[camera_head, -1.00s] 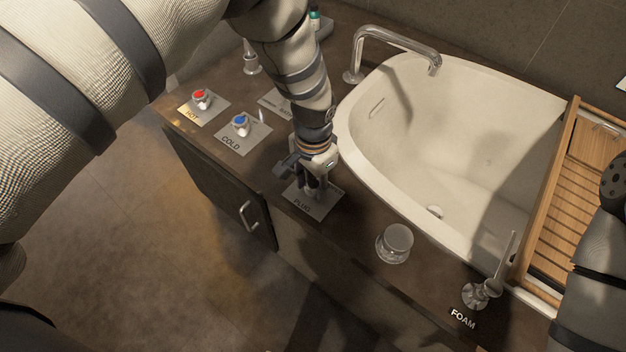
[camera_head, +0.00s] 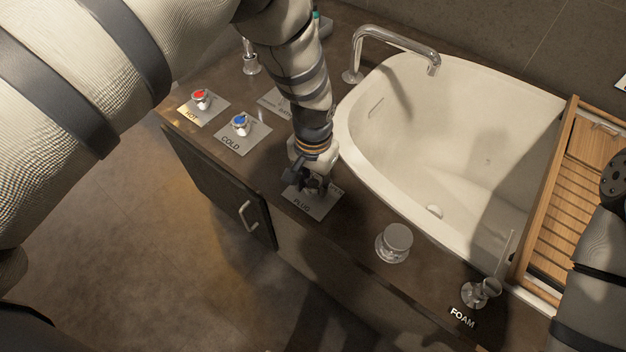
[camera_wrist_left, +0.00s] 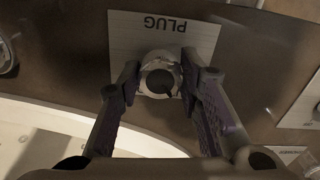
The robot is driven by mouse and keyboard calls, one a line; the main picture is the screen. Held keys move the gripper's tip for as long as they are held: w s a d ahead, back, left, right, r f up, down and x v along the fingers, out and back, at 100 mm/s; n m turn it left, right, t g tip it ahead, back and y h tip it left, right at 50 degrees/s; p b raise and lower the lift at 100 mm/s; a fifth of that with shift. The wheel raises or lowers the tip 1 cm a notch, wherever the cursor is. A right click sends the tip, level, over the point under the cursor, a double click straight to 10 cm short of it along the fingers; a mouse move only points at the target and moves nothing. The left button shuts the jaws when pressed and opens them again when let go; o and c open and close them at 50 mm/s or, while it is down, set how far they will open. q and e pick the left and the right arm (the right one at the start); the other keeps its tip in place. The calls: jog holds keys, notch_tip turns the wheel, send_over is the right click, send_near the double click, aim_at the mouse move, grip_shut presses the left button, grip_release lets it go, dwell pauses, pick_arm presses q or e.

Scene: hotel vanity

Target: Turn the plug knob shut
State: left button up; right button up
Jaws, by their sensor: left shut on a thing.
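The plug knob (camera_wrist_left: 158,75) is a round metal knob on a pale plate marked PLUG (camera_head: 313,207). In the left wrist view it sits between the two fingers of my left gripper (camera_wrist_left: 160,84), which is shut on it. In the head view my left gripper (camera_head: 313,186) points down over the PLUG plate and hides most of the knob. My right arm shows at the right edge, but its gripper is out of the picture.
The white basin (camera_head: 375,181) with a curved metal faucet (camera_head: 396,42) lies right of the plate. The hot knob (camera_head: 201,99) and cold knob (camera_head: 240,123) stand to the left. A round metal knob (camera_head: 394,243), the foam dispenser (camera_head: 481,292) and a wooden rack (camera_head: 553,195) are to the right.

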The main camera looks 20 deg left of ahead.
aim_at(313, 184)
pick_arm(q)
jog(key=o, duration=1.2)
jog(key=shift+c, duration=0.2)
notch_tip(313, 184, up, 12)
